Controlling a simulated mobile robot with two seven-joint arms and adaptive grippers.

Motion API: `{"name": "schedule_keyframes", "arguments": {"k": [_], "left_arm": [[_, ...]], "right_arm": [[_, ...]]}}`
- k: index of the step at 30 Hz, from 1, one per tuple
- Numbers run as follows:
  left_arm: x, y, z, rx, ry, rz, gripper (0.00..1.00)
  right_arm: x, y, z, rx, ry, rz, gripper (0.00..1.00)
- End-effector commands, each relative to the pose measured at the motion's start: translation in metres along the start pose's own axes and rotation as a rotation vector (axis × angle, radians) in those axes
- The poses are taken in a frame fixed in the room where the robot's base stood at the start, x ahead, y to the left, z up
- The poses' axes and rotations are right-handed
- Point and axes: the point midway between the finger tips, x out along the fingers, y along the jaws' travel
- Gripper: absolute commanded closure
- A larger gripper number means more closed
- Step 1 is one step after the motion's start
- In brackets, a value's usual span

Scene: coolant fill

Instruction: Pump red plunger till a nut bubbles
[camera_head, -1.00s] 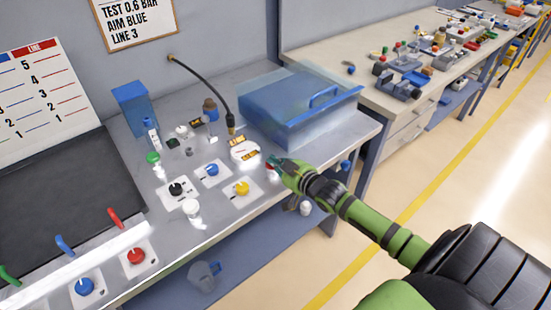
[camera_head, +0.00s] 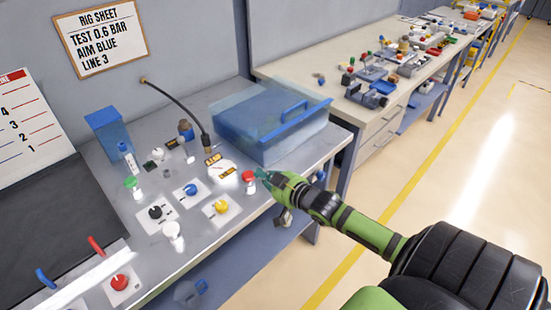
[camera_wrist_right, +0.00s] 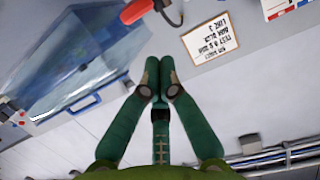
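A red-topped plunger (camera_head: 248,178) stands on the bench near its front edge, just left of my right gripper's tips. My right gripper (camera_head: 263,174) comes in from the right with its narrow tips close beside the red top; I cannot tell if they touch. In the right wrist view, the right gripper's fingertips (camera_wrist_right: 159,72) are together with nothing seen between them. A red cylindrical part (camera_wrist_right: 136,10) lies beyond them at the top edge. The clear blue tank (camera_head: 270,120) stands behind the plunger. No nut can be made out. My left gripper is out of view.
Yellow (camera_head: 222,207), blue (camera_head: 190,190) and black (camera_head: 155,212) knobs sit on white plates left of the plunger. A black hose (camera_head: 185,103) hangs from the wall behind. A rig sheet (camera_head: 101,40) hangs above. The floor on the right is clear.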

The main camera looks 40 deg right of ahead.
Motion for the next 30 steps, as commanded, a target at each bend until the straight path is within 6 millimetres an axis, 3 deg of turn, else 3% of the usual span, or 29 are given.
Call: {"name": "schedule_keyframes", "arguments": {"k": [3,10,30], "left_arm": [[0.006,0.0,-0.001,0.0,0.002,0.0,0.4],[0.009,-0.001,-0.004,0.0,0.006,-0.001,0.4],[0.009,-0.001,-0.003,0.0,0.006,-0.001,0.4]], "right_arm": [[-0.021,0.0,0.003,0.0,-0.003,-0.001,1.0],[-0.044,0.0,0.001,0.001,-0.001,0.0,1.0],[-0.049,0.0,-0.001,0.0,0.001,0.0,1.0]]}}
